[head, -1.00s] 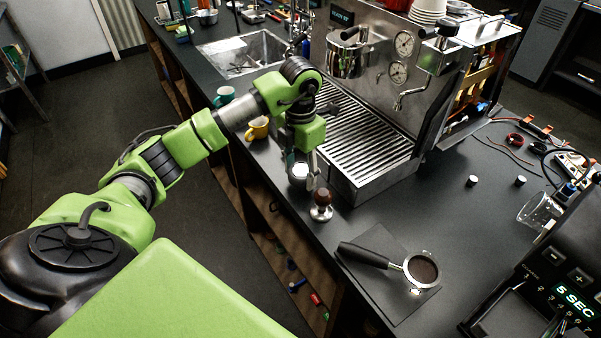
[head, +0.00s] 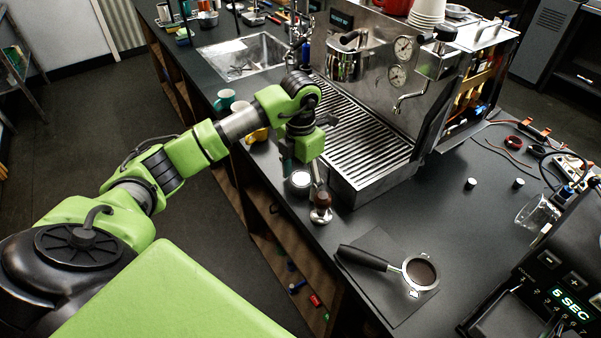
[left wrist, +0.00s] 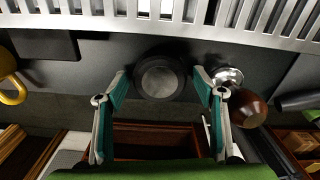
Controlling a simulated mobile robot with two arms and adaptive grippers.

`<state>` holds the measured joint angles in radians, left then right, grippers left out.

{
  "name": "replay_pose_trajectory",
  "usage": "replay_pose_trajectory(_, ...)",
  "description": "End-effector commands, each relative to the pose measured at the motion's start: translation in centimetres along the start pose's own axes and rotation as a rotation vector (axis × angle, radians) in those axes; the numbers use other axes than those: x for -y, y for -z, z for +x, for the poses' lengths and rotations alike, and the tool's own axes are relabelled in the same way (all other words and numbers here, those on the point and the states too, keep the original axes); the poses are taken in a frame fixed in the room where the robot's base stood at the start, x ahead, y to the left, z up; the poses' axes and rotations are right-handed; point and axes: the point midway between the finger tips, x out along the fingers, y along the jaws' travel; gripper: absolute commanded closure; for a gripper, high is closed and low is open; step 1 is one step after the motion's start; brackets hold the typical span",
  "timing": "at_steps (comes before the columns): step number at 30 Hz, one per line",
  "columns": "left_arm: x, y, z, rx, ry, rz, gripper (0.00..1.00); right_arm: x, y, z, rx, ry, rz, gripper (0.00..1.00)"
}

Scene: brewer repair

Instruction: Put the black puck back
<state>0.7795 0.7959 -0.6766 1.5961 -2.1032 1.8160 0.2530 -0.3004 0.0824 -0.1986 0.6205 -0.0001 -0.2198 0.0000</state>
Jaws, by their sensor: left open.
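A round black puck (head: 299,183) with a pale grey top sits on the dark counter, left of the tamper and near the drip tray. In the left wrist view the puck (left wrist: 160,77) shows as a black ring around a grey disc. My left gripper (head: 303,168) is open above it; in the wrist view the fingertips (left wrist: 160,82) stand on either side of the puck with visible gaps. The gripper holds nothing. My right gripper is not in view.
A tamper (head: 321,207) with a brown handle stands close to the right finger. A portafilter (head: 420,271) lies on a dark mat (head: 405,312). The espresso machine's drip tray (head: 362,130) is just behind. A yellow cup (left wrist: 12,80) stands to the left.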

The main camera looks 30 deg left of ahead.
Motion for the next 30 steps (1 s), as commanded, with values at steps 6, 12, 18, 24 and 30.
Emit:
replay_pose_trajectory(6,-0.1,-0.2,-2.6,0.006,-0.002,0.001,0.37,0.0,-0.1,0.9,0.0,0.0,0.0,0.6)
replay_pose_trajectory(12,-0.1,-0.2,-7.3,0.008,-0.002,0.001,0.37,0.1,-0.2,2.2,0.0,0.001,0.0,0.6)
replay_pose_trajectory(18,-0.1,-0.1,-10.7,0.003,-0.002,0.0,0.37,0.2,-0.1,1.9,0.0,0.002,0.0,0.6)
replay_pose_trajectory(24,0.0,0.0,-12.0,0.001,-0.001,-0.001,0.37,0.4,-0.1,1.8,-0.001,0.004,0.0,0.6)
replay_pose_trajectory(30,0.0,0.0,-12.2,0.0,0.0,0.0,0.37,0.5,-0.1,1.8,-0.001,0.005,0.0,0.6)
